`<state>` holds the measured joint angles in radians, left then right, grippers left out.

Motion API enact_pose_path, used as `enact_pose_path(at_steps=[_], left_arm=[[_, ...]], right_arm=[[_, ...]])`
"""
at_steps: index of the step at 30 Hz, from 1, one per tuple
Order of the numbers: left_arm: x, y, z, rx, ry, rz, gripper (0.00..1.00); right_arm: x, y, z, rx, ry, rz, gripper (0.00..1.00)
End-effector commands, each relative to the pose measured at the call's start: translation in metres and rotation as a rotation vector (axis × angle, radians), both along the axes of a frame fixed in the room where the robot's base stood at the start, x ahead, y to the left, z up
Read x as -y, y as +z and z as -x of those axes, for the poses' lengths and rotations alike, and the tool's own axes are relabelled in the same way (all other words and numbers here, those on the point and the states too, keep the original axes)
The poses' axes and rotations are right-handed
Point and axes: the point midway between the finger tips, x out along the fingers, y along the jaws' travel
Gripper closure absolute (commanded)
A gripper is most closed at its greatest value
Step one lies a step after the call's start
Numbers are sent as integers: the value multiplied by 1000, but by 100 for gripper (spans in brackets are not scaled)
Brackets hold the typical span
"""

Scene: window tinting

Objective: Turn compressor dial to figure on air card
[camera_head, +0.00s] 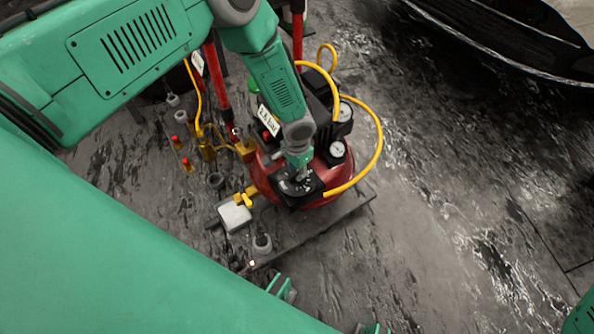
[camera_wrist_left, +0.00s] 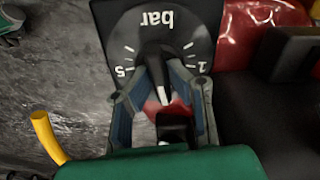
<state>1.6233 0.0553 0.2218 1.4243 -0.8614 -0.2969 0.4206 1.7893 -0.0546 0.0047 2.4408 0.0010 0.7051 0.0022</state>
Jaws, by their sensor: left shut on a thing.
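The red compressor (camera_head: 325,180) stands on a dark base. Its black dial plate (camera_wrist_left: 160,22) fills the top of the left wrist view, upside down, with "bar", a 5 at left and a 1 at right. My left gripper (camera_head: 298,178) reaches down onto the dial. In the wrist view its fingers (camera_wrist_left: 161,76) are shut on the black dial knob (camera_wrist_left: 162,88), which has a white mark pointing down the picture. The figures there are hidden. A white air card (camera_head: 268,120) shows behind the forearm; its figure is too small to read surely.
Two round gauges (camera_head: 338,150) and a yellow hose (camera_head: 379,140) sit right beside my left wrist. Red posts (camera_head: 216,85), yellow fittings (camera_head: 207,151) and a white box (camera_head: 234,216) stand left. The floor at right is clear; a dark car body (camera_head: 500,30) is beyond.

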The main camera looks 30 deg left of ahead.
Motion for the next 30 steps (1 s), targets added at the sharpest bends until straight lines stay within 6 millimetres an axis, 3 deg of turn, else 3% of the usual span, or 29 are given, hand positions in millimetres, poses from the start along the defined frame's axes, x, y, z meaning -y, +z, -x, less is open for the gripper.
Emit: enact_pose_path(at_steps=[30], left_arm=[[-1, 1, -2, 3, -67, -2, 100]], right_arm=[[0, 0, 0, 0, 0, 0, 100]])
